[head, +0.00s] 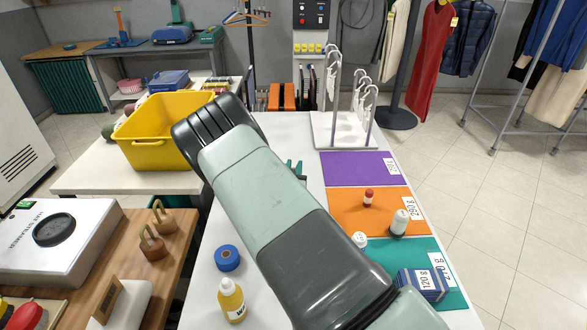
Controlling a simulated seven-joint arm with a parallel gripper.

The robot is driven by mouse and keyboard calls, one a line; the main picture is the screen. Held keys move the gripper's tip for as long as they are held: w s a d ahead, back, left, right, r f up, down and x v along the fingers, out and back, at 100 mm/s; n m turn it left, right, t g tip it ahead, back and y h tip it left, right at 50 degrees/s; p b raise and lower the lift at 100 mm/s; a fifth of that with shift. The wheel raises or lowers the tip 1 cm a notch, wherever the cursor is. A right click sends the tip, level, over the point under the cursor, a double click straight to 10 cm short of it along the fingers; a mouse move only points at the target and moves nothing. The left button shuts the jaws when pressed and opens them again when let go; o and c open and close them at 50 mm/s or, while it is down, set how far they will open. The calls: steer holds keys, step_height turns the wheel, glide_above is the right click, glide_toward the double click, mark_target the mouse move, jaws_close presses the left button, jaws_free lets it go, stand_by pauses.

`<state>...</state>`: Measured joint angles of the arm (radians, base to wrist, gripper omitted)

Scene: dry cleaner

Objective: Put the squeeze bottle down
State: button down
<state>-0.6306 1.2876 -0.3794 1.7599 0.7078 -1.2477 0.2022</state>
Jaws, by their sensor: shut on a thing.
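My arm crosses the middle of the head view, and its links hide my gripper and anything in it. A yellow bottle (231,301) with a label stands upright on the white table (207,284), near the front. A small white bottle with a dark lower part (399,223) stands on the orange mat (341,207). I cannot tell whether either is the squeeze bottle or whether that bottle is hidden behind my arm. A small dark teal item (299,171) shows only partly beside the arm.
A teal mat (432,257) bears a blue striped block (424,284). A small red item (368,196) is on the orange mat. A blue tape roll (227,258) lies left of my arm. A white rack (328,130) stands at the back.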

steer(key=shift+f, duration=0.1)
steer(key=c, duration=1)
jaws_free()
